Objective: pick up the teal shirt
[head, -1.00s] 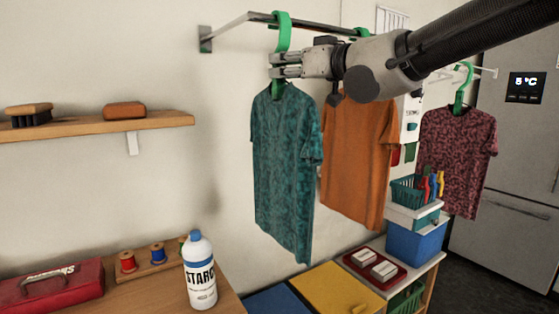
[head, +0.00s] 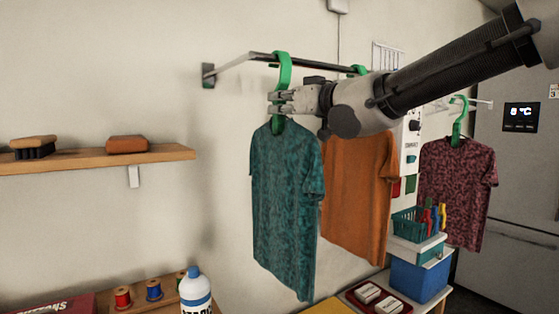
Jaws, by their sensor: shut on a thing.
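The teal shirt (head: 285,205) hangs from a green hanger (head: 283,75) at the left end of a dark wall rail (head: 310,62). My gripper (head: 277,103) comes in from the right and is shut on the hanger's neck, just above the shirt's collar. The hanger's hook is still at the rail; I cannot tell whether it rests on it or sits just clear. The shirt hangs straight down, and its lower hem is free.
An orange shirt (head: 357,200) hangs close on the right, partly behind my arm. A maroon shirt (head: 457,190) hangs farther right. A wooden shelf (head: 95,159) with brushes is on the left wall. A starch bottle (head: 195,288) stands below left, near thread spools (head: 153,289).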

